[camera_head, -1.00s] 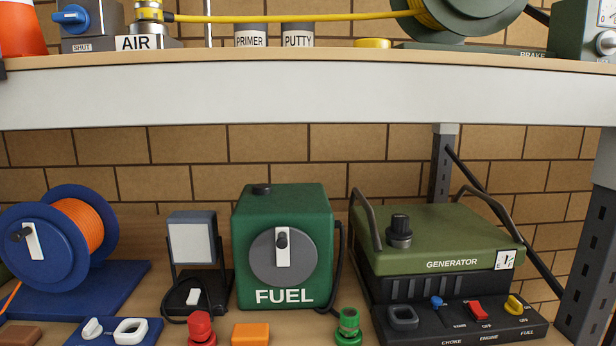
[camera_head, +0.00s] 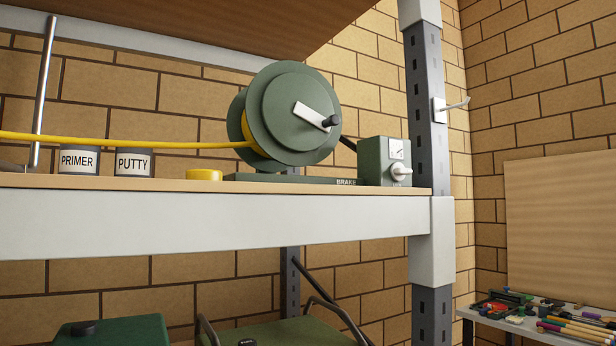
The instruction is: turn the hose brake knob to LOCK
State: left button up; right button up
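The hose reel (camera_head: 290,112) is green with a white crank arm and stands at the right end of the upper shelf (camera_head: 200,225). Its base plate (camera_head: 290,179) carries the word BRAKE near the right end. Right of the plate is a small green box (camera_head: 373,160) with a square white dial. Below the dial is a white knob (camera_head: 400,173), its grip pointing roughly sideways. The lettering around the knob is too small to read. Neither of my grippers shows in the head view.
A yellow hose (camera_head: 130,141) runs left from the reel above the PRIMER can (camera_head: 78,160) and PUTTY can (camera_head: 133,162). A yellow disc (camera_head: 204,174) lies near the reel. A grey post (camera_head: 427,90) with a hook (camera_head: 452,105) stands right of the box.

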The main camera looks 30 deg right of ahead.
aim_at(398, 171)
jog(key=z, duration=1.6)
